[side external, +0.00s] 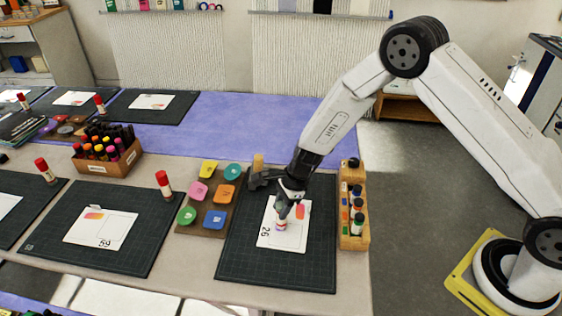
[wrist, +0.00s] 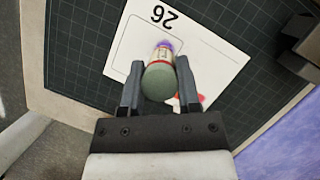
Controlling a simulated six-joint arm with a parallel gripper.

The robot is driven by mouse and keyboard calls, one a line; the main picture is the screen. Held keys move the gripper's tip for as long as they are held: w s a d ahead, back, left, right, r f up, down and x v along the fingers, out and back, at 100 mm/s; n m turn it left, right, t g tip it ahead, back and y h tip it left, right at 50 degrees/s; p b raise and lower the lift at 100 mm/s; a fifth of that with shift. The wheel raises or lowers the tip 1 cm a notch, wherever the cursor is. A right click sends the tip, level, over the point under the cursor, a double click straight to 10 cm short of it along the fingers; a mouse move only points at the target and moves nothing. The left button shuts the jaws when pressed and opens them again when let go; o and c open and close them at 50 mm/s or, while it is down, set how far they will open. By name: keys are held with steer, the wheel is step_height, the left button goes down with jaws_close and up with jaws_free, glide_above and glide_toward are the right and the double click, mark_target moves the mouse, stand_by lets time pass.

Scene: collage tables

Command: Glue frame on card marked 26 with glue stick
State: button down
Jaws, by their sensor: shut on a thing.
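The white card marked 26 (side external: 267,240) lies on a dark green gridded mat (side external: 240,262). It also shows in the wrist view (wrist: 226,62), with its number, a thin frame outline and part of a red patch. My gripper (side external: 284,212) is shut on the glue stick (side external: 281,225) above the card. In the wrist view my gripper (wrist: 161,72) has one finger on each side of the glue stick (wrist: 158,80). Its purple tip points at the framed area. I cannot tell whether the tip touches the card. The glue stick and fingers hide part of the frame.
A wooden rack with small bottles (side external: 344,236) stands right of the mat. A tray of coloured round and square pieces (side external: 206,195) lies left. A dark tool with a wooden handle (side external: 258,163) stands behind. Card 59 (side external: 100,228) and a red-capped stick (side external: 163,183) are further left.

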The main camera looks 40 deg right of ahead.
steer(key=shift+s+d, duration=0.15)
steer(key=shift+s+d, duration=0.4)
steer(key=shift+s, duration=0.05)
stand_by(0.4)
steer(key=shift+s+d, duration=0.5)
steer(key=shift+s, duration=0.05)
steer(key=shift+s+d, duration=0.1)
steer(key=shift+s+d+f, duration=0.1)
steer(key=shift+s+d, duration=0.35)
stand_by(0.3)
